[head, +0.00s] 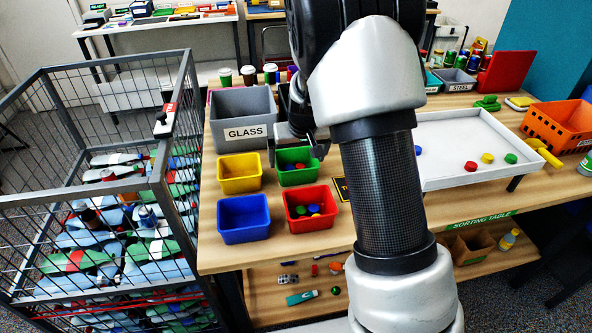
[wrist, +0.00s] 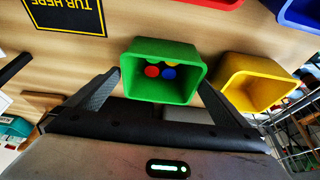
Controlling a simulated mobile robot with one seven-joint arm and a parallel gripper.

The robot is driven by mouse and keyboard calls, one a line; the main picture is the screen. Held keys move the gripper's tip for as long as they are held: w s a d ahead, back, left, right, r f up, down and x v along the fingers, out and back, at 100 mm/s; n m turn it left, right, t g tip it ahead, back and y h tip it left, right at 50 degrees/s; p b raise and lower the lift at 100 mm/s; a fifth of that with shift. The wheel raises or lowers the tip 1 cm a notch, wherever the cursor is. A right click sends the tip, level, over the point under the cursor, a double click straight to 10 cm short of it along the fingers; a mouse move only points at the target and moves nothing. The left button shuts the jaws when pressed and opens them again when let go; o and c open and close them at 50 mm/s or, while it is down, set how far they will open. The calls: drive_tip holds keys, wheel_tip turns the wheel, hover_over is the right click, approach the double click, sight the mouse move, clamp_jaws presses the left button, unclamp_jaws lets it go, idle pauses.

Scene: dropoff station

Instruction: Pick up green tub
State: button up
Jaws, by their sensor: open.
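The green tub (head: 297,176) stands on the wooden sorting table, right of the yellow tub and behind the red tub. In the wrist view the green tub (wrist: 165,52) lies ahead, between the fingers, with red, blue and yellow discs inside. My gripper (head: 297,154) is over the back of the green tub in the head view. Its fingers are spread wide in the wrist view (wrist: 160,82), with nothing held. Whether the fingers reach down beside the tub walls I cannot tell.
Close by are the yellow tub (head: 239,173), the blue tub (head: 244,218) and the red tub (head: 311,207). The grey GLASS bin (head: 243,118) stands behind. A white tray (head: 467,130) is to the right, a wire cage (head: 105,190) to the left.

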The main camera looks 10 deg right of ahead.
sight(296, 162)
drive_tip(key=x, duration=0.3)
drive_tip(key=shift+a+f, duration=0.1)
drive_tip(key=shift+f, duration=0.2)
drive_tip(key=shift+c, duration=0.3)
drive_tip(key=c, duration=0.8)
drive_tip(key=shift+r, duration=0.1)
